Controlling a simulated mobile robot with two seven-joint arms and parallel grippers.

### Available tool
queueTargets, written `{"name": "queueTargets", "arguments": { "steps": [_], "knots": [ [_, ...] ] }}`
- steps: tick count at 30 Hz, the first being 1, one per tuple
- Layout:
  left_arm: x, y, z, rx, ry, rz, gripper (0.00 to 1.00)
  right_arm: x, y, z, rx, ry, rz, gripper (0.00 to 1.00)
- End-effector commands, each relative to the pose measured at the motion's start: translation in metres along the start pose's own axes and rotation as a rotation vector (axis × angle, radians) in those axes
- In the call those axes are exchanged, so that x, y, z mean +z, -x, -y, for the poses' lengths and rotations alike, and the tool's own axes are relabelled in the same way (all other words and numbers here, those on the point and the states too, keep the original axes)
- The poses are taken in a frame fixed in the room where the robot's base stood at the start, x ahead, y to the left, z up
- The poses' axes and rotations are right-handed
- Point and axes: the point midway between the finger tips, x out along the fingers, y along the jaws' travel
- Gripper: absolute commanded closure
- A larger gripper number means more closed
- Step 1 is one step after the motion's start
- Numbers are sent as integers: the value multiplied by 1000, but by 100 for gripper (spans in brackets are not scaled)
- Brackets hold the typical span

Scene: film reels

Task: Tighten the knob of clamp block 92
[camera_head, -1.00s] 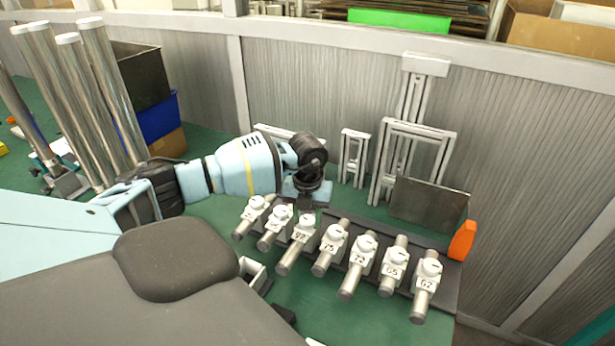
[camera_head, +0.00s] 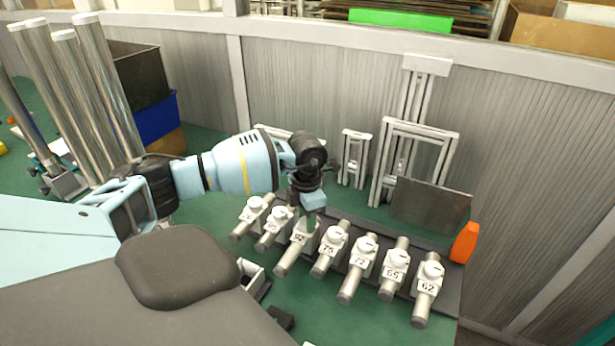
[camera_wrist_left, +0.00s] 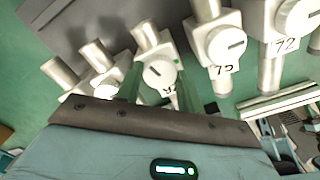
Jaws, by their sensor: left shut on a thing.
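Clamp block 92 (camera_head: 300,237) is the third from the left in a row of white clamp blocks, each with a round slotted knob on top and a rod through it. My left gripper (camera_head: 307,222) reaches down over block 92 from above and is shut on its knob. In the left wrist view the green fingers stand on either side of the knob (camera_wrist_left: 160,73), whose slot shows between them. My right gripper is not in view.
Neighbouring block 75 (camera_head: 331,243) stands close on the right, then block 72 (camera_head: 363,250) and others. An orange piece (camera_head: 465,243) stands at the rail's right end. Silver frames (camera_head: 415,165) lean on the wall behind. Tall metal cylinders (camera_head: 105,80) stand at left.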

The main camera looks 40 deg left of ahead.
Motion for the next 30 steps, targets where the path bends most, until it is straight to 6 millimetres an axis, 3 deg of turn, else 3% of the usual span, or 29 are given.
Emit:
{"name": "queueTargets", "arguments": {
  "steps": [30],
  "knots": [
    [2,1,0,5,-966,7,85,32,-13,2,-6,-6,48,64]
  ]
}}
